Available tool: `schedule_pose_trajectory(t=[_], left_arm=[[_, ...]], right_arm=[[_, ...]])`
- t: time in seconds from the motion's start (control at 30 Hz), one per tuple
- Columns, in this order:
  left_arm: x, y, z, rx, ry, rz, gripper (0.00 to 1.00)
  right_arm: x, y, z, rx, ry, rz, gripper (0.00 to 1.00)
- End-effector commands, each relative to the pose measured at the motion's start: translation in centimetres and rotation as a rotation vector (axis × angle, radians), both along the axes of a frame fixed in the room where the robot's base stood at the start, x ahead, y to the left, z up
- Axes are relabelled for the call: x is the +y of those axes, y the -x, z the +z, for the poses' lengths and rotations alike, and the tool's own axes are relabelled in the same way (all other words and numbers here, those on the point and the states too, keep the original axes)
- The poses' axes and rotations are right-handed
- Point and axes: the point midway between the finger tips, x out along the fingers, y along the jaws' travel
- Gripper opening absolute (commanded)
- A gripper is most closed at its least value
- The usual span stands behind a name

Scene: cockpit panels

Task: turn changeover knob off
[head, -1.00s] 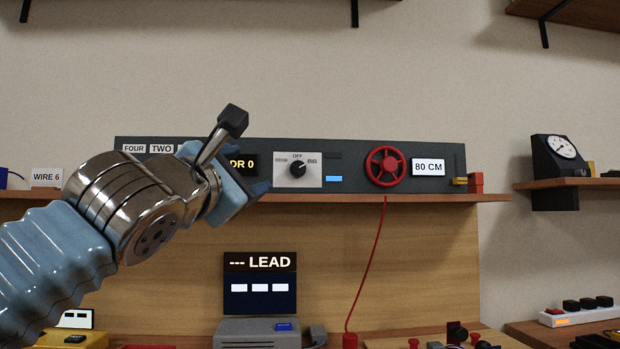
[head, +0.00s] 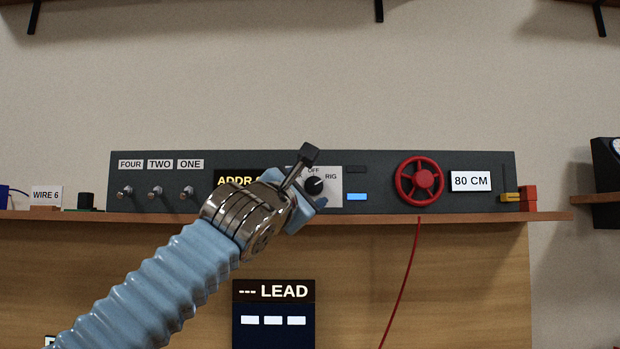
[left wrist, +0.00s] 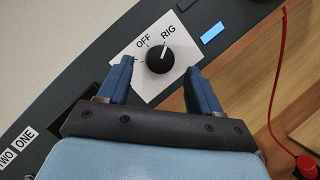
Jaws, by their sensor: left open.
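The changeover knob (head: 314,186) is a round black knob on a white plate with OFF above it and RIG to its upper right. It also shows in the left wrist view (left wrist: 160,59), with a small pale mark on its RIG side. My left gripper (head: 306,205) is in front of the plate and hides its lower left part. In the left wrist view, its two blue fingers (left wrist: 160,70) are open, one on each side of the knob, with gaps visible. I cannot tell how far the tips are from the panel. My right gripper is not in view.
The dark panel (head: 250,160) stands on a wooden shelf (head: 480,220). Three toggle switches (head: 156,192) are to the left. A blue bar (head: 356,197), a red handwheel (head: 419,180) and an 80 CM display (head: 471,181) are to the right. A red cable (head: 402,285) hangs down.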

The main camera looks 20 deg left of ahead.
Motion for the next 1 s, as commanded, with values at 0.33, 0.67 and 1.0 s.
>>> schedule_pose_trajectory(t=[0.33, 0.67, 1.0], left_arm=[[-0.2, -2.7, 0.7, 0.000, 0.001, 0.000, 0.64], [-0.2, -2.7, 0.7, 0.000, 0.000, 0.000, 0.44], [-0.2, -2.7, 0.7, 0.000, 0.002, -0.001, 0.08]], right_arm=[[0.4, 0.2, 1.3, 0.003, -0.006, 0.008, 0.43], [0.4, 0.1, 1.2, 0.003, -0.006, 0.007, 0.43], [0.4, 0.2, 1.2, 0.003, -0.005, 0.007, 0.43]])
